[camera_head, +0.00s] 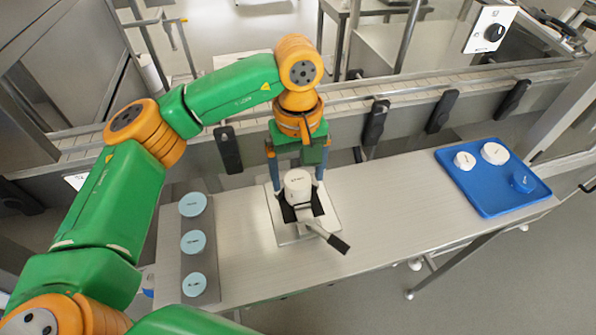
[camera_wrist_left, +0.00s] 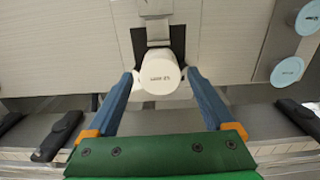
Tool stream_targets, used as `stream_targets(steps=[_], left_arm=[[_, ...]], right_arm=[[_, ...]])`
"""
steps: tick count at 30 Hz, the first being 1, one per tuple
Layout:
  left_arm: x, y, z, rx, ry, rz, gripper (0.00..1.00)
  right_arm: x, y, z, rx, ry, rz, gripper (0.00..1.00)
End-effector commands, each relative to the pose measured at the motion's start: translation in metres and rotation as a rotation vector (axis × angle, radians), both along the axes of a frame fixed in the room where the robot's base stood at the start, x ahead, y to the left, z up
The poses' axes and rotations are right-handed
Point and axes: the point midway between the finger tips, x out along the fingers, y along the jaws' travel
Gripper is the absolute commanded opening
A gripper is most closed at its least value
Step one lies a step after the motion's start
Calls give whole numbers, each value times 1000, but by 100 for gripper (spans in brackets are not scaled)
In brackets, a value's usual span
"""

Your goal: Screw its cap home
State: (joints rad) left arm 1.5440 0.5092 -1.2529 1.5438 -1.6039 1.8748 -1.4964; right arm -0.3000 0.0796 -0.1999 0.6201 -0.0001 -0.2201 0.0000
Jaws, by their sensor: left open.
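A white jar with a white, labelled cap (camera_head: 298,180) stands upright in a black-jawed clamp on a square metal plate (camera_head: 284,236) near the middle of the bench. My left gripper (camera_head: 298,184) points down over it, with one blue finger on each side. The left wrist view shows the round cap (camera_wrist_left: 157,72) between the open fingers of the left gripper (camera_wrist_left: 161,75). The right finger stands slightly apart from it; whether the left finger touches is unclear. The thread and how far the cap sits down are hidden. My right gripper is not in view.
The clamp's lever with a black grip (camera_head: 338,243) sticks out toward the front right. A blue tray (camera_head: 490,203) at the right holds two white round pieces and a blue one. Light-blue discs (camera_head: 193,242) lie on a grey strip at the left. A conveyor (camera_head: 430,95) runs behind.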

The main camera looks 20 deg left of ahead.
Motion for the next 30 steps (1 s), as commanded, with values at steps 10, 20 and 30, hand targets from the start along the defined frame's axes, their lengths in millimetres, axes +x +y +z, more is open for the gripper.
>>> stream_targets(steps=[10,20,30], left_arm=[[0,0,0,0,0,406,87],[0,0,-1,1,1,827,87],[0,0,-1,0,0,950,87]], right_arm=[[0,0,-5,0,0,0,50],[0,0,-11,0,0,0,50],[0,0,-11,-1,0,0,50]])
